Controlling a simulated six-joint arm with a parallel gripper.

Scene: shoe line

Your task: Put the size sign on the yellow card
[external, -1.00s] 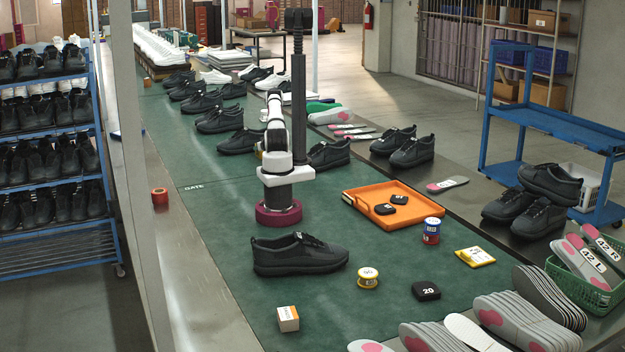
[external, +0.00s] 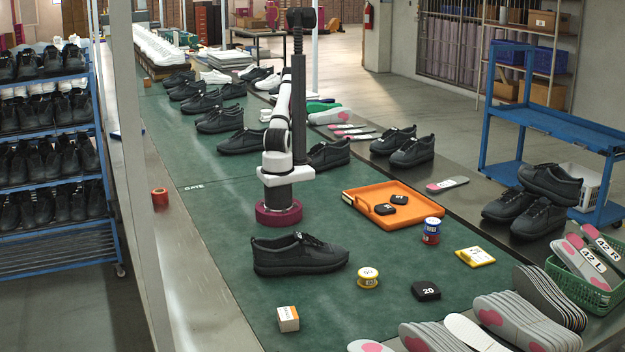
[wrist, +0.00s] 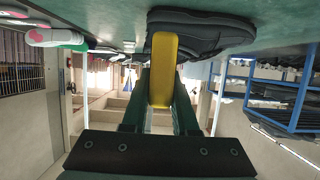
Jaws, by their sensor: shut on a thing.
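The yellow card (external: 475,256) lies flat on the green table right of centre, with a pale patch on it. My gripper (wrist: 161,75) is shut on a yellow piece (wrist: 162,60) in the wrist view. I cannot read any marking on this piece, so I cannot tell if it is the size sign. In the external view my gripper and the piece cannot be made out behind my arm. A black block marked 20 (external: 426,290) sits on the table in front of the card.
The orange tray (external: 404,222), a blue-and-red can (external: 431,231) and a yellow round tin (external: 368,277) stand on the table. A black shoe (external: 300,256) and a small box (external: 288,318) are nearer. Insoles (external: 525,318) crowd the front right edge.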

